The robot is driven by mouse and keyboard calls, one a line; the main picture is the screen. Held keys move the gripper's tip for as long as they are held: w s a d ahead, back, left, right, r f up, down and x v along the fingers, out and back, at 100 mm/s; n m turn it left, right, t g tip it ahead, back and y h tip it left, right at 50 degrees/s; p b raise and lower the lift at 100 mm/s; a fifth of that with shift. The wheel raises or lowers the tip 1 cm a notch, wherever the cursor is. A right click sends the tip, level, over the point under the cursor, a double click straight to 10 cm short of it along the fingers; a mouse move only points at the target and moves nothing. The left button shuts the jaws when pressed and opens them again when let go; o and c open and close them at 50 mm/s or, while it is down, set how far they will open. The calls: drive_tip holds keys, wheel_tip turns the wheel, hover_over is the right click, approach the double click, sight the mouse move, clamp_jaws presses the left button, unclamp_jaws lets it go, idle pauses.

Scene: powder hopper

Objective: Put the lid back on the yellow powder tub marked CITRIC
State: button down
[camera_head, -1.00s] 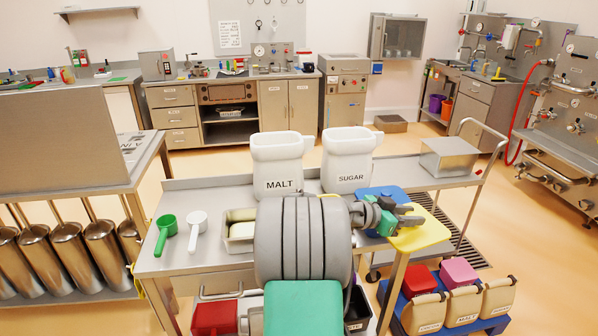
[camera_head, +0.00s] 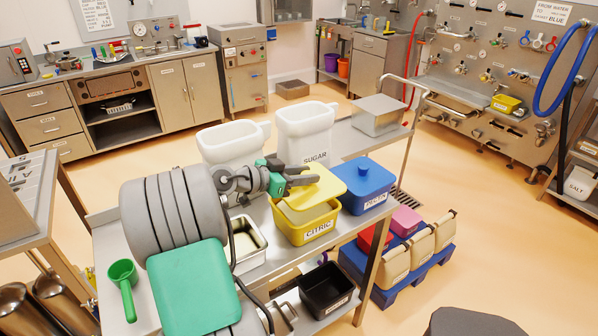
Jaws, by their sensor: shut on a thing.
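The yellow tub marked CITRIC (camera_head: 303,232) stands on the metal cart's top, near its front edge, its label facing me. A pale yellow area shows at its mouth. My gripper (camera_head: 308,180) is shut on the yellow lid (camera_head: 326,186), at the lid's left side. The lid is above the tub, set toward its back right, and covers part of the mouth from view. I cannot tell whether lid and tub touch. My arm hides part of the cart to the left.
A blue lidded tub (camera_head: 367,184) stands close at the right of the yellow one. The white SUGAR container (camera_head: 306,132) and another white container (camera_head: 230,146) stand behind. A metal pan (camera_head: 247,245) and green scoop (camera_head: 123,283) are left. A black bin (camera_head: 327,288) sits below.

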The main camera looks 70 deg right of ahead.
sight(304, 191)
wheel_tip(304, 191, down, 6)
drive_tip(key=b, duration=0.3)
drive_tip(key=shift+r, duration=0.15)
drive_tip(key=c, duration=0.9)
unclamp_jaws()
drive_tip(key=shift+c, duration=0.2)
drive_tip(key=shift+w, duration=0.1)
drive_tip(key=b+v, duration=0.1)
drive_tip(key=v, duration=0.6)
drive_tip(key=shift+w+a+r, duration=0.2)
drive_tip(key=shift+a, duration=0.15)
